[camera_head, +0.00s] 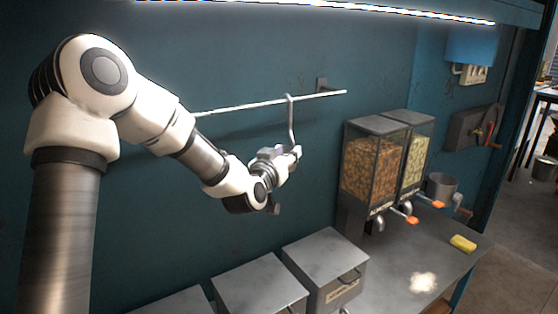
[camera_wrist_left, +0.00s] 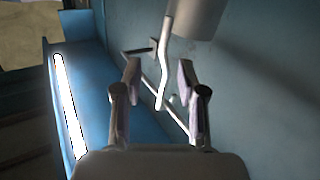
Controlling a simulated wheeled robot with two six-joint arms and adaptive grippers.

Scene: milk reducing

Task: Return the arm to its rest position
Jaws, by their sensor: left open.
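My left arm comes in from the left in the head view and bends down to my left gripper (camera_head: 286,158), close to the blue wall. In the left wrist view my left gripper (camera_wrist_left: 158,68) has its two fingers apart. A hooked metal utensil (camera_head: 291,118) hangs upright from a thin wall rail (camera_head: 240,104), just above and behind the gripper. Its handle (camera_wrist_left: 164,75) shows between the fingers in the left wrist view, with a gap on each side. Its round cup (camera_wrist_left: 195,17) is at the top there; in the head view the gripper mostly hides its lower end. My right gripper is not in view.
Two dry-food dispensers (camera_head: 373,172) stand right of the gripper on a grey counter (camera_head: 388,285). Grey metal boxes (camera_head: 325,255) line the front. A yellow sponge (camera_head: 463,243) and a metal cup (camera_head: 441,186) are at the right. A light strip (camera_head: 330,9) runs overhead.

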